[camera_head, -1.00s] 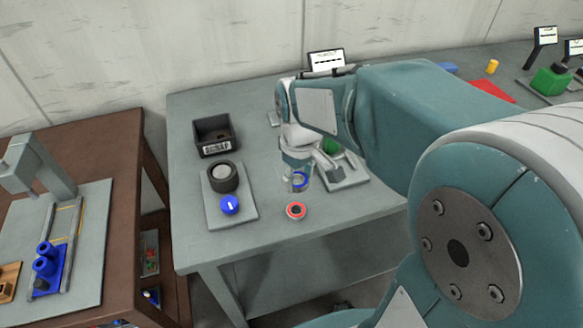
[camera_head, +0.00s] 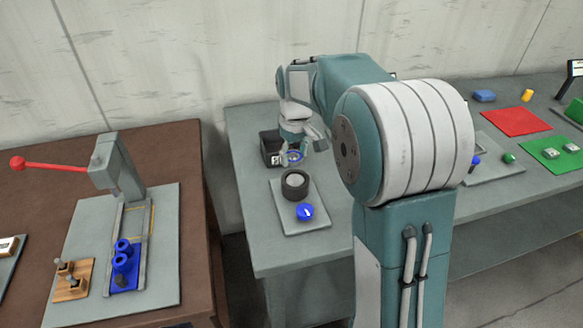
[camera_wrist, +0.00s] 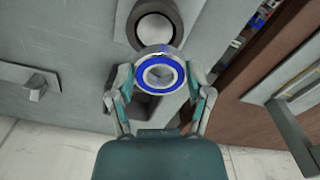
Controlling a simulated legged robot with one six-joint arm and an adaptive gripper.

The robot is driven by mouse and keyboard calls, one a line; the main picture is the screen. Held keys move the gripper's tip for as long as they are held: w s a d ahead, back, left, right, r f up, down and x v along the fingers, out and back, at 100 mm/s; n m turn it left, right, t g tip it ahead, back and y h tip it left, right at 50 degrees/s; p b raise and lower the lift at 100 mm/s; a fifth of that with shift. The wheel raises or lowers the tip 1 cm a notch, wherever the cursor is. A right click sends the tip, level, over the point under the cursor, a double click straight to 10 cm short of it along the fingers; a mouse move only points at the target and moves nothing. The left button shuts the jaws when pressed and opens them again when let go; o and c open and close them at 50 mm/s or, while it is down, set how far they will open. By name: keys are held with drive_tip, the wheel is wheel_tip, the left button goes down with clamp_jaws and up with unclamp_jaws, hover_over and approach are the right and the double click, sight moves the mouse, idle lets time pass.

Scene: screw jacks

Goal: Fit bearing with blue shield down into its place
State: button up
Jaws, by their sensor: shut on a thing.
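The bearing with the blue shield (camera_wrist: 152,87) is between my gripper's two fingers in the wrist view, its blue ring facing the camera. A black round housing with a pale inside (camera_head: 295,196) stands on a grey plate (camera_head: 319,220), just below the bearing in the head view. The housing (camera_wrist: 136,30) also shows at the top of the wrist view, partly overlapped by the bearing; their gap in height cannot be told.
A blue knob (camera_head: 305,212) sits on the same plate, in front of the housing. A dark bin (camera_head: 268,144) is behind and left of my gripper. A brown table with a lever press (camera_head: 118,170) stands at left. My arm hides much of the grey table.

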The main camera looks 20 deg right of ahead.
drive_tip(key=shift+w+d, duration=0.1)
drive_tip(key=shift+d, duration=1)
drive_tip(key=shift+a+f, duration=0.2)
drive_tip(key=shift+a, duration=0.05)
drive_tip(key=shift+a+f, duration=1.05)
drive_tip(key=shift+f, duration=0.2)
drive_tip(key=shift+d+f, duration=0.4)
drive_tip(key=shift+f, duration=0.3)
drive_tip(key=shift+d+f, duration=0.4)
drive_tip(key=shift+d, duration=0.15)
drive_tip(key=shift+a, duration=0.7)
drive_tip(key=shift+d, duration=0.8)
drive_tip(key=shift+a, duration=0.35)
